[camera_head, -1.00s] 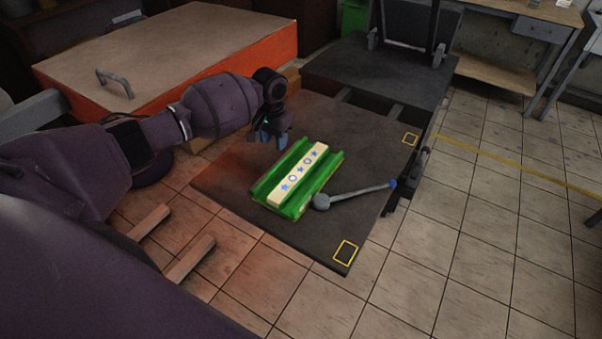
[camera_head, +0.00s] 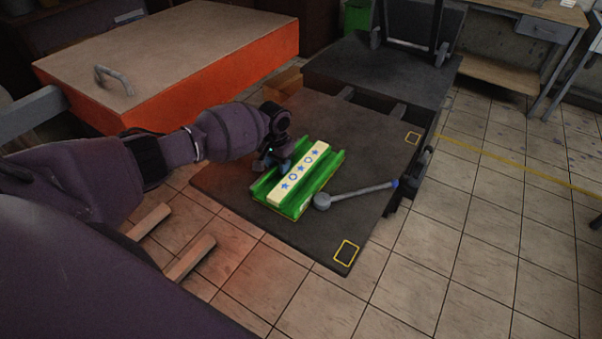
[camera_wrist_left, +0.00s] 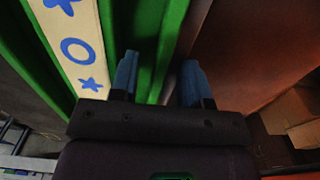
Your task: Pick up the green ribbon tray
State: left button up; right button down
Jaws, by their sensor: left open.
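The green ribbon tray (camera_head: 265,187) lies on the dark table (camera_head: 370,160), with a cream strip (camera_head: 301,174) bearing blue stars and circles along its middle. My left gripper (camera_head: 277,164) is at the left edge of the tray, near its far half. In the left wrist view my left gripper (camera_wrist_left: 158,80) is open. The tray's green side wall (camera_wrist_left: 155,40) appears between or just beyond its blue fingertips; I cannot tell if they touch it. The strip (camera_wrist_left: 77,40) shows to the left of the fingers. My right gripper is not in view.
A grey ball-headed rod (camera_head: 355,194) with a blue end lies right of the tray. Yellow rectangles (camera_head: 346,252) mark the table's right corners. An orange-sided box (camera_head: 220,75) stands behind my left arm. Tiled floor lies open at the right.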

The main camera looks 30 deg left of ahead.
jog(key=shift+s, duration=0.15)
pick_arm(q)
grip_shut()
jog(key=shift+r, duration=0.1)
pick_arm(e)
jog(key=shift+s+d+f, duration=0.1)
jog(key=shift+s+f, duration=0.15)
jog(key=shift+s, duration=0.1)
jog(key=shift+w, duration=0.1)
